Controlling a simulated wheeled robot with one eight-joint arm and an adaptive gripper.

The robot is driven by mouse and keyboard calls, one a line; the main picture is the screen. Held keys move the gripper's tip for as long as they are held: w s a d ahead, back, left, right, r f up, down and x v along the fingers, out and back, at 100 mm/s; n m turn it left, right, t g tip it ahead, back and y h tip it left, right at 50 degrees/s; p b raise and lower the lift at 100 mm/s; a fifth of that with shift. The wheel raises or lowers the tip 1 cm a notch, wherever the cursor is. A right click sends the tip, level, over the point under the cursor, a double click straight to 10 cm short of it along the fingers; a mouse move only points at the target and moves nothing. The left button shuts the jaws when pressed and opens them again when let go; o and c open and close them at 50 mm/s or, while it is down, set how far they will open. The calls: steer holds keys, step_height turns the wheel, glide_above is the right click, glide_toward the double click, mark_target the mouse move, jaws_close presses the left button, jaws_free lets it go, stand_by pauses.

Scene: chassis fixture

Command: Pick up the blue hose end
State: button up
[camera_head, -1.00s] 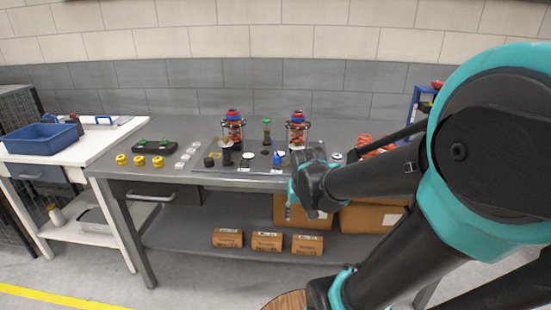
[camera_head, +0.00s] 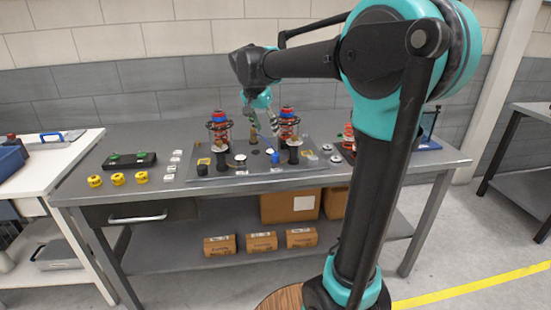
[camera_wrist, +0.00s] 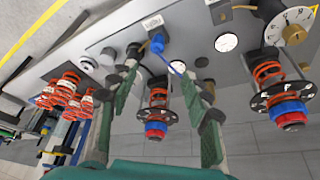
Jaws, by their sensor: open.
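The blue hose end (camera_head: 275,158) stands on the fixture plate (camera_head: 233,172) near its front edge, between the two red spring units. In the wrist view the blue hose end (camera_wrist: 157,44) shows beyond the fingertips, by a small white label, with a thin blue line running from it. My gripper (camera_head: 259,122) is above the rear part of the plate, pointing down, apart from the hose end. In the wrist view my gripper (camera_wrist: 168,85) has its green-padded fingers spread wide with nothing held; one spring unit (camera_wrist: 156,112) shows between them.
The left spring unit (camera_head: 219,130) and right spring unit (camera_head: 288,130) stand up from the plate close to my gripper. Yellow caps (camera_head: 117,178) and a black tray (camera_head: 130,160) lie at the left. Orange coils (camera_wrist: 68,92) lie beside the plate.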

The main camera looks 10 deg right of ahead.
glide_toward(275, 153)
steer(key=x, duration=0.5)
steer(key=shift+a, duration=0.25)
steer(key=shift+d+x, duration=0.15)
steer(key=shift+x, duration=1.2)
steer(key=shift+d+x, duration=0.1)
steer(key=shift+x, duration=1.2)
steer(key=shift+r, duration=0.1)
steer(key=shift+c, duration=0.3)
steer(key=shift+s, duration=0.1)
jaws_close()
